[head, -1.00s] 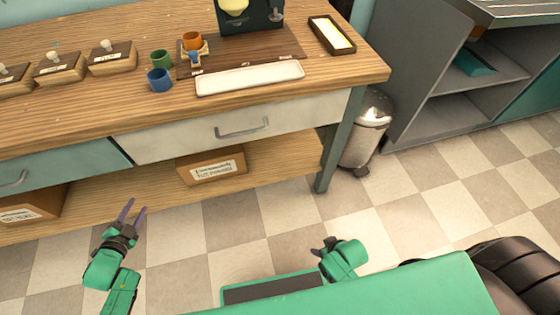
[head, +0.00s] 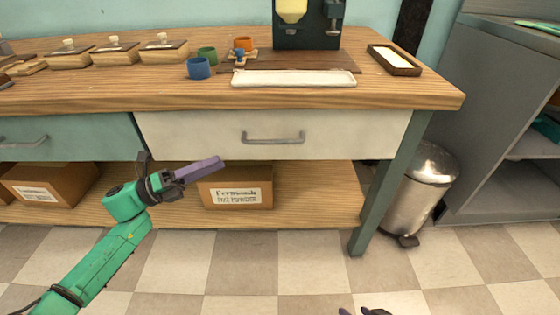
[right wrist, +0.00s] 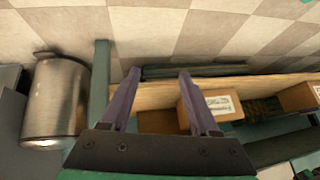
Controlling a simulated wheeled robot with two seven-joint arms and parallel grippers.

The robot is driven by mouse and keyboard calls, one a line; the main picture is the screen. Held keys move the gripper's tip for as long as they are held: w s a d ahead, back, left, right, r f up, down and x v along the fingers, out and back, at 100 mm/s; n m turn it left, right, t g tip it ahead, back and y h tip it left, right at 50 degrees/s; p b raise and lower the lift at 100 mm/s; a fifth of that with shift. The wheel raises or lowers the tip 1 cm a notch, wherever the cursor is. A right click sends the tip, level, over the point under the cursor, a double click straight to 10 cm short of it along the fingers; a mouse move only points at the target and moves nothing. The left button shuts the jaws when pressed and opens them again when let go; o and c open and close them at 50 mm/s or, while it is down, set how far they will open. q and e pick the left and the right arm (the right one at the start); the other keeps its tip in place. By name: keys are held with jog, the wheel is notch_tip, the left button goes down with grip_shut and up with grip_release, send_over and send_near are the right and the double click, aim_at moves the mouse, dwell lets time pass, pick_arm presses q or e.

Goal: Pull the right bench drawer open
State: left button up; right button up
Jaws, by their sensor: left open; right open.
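The right bench drawer (head: 350,134) has a cream front and sits shut, flush under the wooden top. Its grey bar handle (head: 273,140) is at the middle of the front. My left gripper (head: 218,163) is open and empty, left of and a little below the handle in the head view, apart from it. My right gripper (head: 365,312) is only just visible at the bottom edge of the head view. In the right wrist view its two purple fingers (right wrist: 159,76) are spread with nothing between them. The drawer handle is not clear in that view.
A teal left drawer (head: 75,140) adjoins it. Cartons (head: 235,190) stand on the lower shelf (head: 310,195). A bench leg (head: 385,190) and a metal bin (head: 423,185) are at the right. Cups, a white tray (head: 293,78) and lidded boxes stand on the bench top.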

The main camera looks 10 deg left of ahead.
aim_at(268, 142)
pick_arm(q)
jog(key=x, duration=1.4)
jog(key=shift+w+d+r, duration=0.1)
grip_shut()
pick_arm(e)
jog(key=shift+w+a+f+t+y, duration=0.15)
jog(key=shift+a+t, duration=0.1)
jog(key=shift+a, duration=0.2)
jog(key=shift+w+a+f+t+y, duration=0.15)
jog(key=shift+a+t, duration=0.1)
jog(key=shift+a, duration=0.2)
